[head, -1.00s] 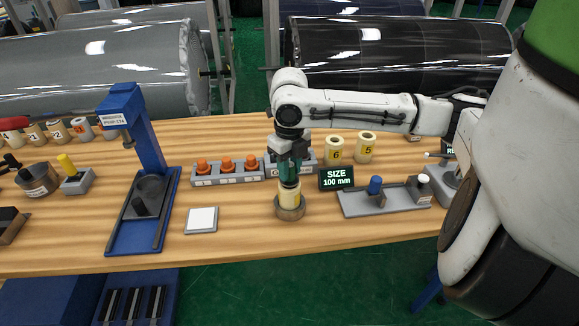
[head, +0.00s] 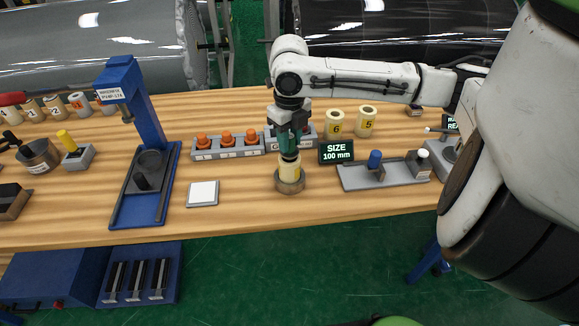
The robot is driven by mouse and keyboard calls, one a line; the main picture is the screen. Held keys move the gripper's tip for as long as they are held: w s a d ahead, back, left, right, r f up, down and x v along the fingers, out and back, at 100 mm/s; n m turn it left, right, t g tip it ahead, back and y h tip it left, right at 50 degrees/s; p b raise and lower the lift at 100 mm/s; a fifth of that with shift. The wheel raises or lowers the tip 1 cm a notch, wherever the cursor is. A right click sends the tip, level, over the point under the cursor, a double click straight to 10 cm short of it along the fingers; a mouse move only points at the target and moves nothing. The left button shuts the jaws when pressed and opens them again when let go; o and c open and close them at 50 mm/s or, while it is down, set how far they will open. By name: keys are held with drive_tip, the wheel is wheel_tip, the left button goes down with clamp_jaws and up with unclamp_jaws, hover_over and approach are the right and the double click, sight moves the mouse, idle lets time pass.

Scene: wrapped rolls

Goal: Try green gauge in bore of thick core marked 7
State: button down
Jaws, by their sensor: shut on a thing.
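Directly below, a pale yellow thick core (head: 289,176) stands in a round brown holder (head: 290,187) on the bench. The gauge's dark end meets the top of this core; I cannot tell how far it is inside the bore. No number can be read on this core. Two more yellow cores, marked 6 (head: 335,126) and 5 (head: 366,122), stand behind to the right.
A sign reading SIZE 100 mm (head: 336,152) stands just right of the core. A grey tray with a blue peg (head: 375,160) is farther right. Orange-topped pieces (head: 227,139) stand behind left. A blue press stand (head: 140,180) and white pad (head: 202,193) are left.

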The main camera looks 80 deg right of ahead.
drive_tip(key=shift+r+p, duration=2.35)
drive_tip(key=shift+r, duration=0.8)
